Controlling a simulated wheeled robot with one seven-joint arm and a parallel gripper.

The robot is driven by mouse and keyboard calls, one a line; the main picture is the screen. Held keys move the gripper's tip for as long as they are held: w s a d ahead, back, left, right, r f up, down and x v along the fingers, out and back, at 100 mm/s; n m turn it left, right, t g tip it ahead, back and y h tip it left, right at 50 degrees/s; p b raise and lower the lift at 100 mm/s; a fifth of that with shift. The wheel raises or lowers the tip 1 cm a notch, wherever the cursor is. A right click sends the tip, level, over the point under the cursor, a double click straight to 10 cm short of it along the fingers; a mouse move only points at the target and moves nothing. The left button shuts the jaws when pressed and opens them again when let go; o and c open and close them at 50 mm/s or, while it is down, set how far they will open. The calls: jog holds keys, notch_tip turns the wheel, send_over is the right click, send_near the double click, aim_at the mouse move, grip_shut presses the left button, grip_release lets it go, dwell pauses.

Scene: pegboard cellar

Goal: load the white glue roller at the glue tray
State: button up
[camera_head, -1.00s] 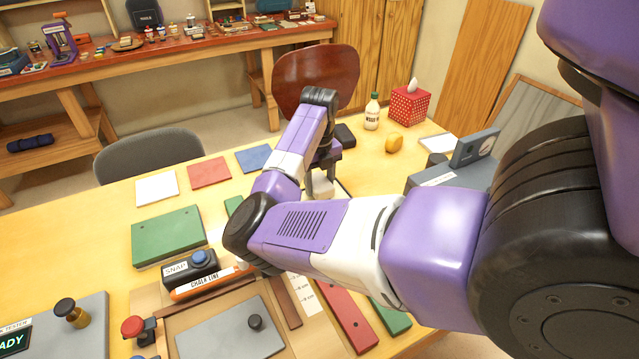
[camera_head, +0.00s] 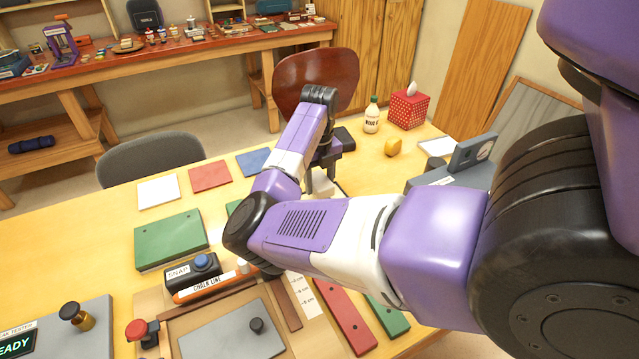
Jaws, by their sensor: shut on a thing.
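My gripper (camera_head: 320,182) points down over the yellow table, beyond my forearm, which hides much of it. It is shut on a small white thing (camera_head: 321,188), which looks like the white glue roller. Only part of it shows, and I cannot tell whether it touches what is below. A dark edge shows just right of it, possibly of the glue tray; most of that is hidden.
White, red and blue sheets lie at the back left. A green board (camera_head: 170,238) and an orange chalk line (camera_head: 212,284) lie left of my arm.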

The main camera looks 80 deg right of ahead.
aim_at(319, 180)
jog(key=shift+r+p, duration=1.6)
jog(key=shift+r, duration=0.85)
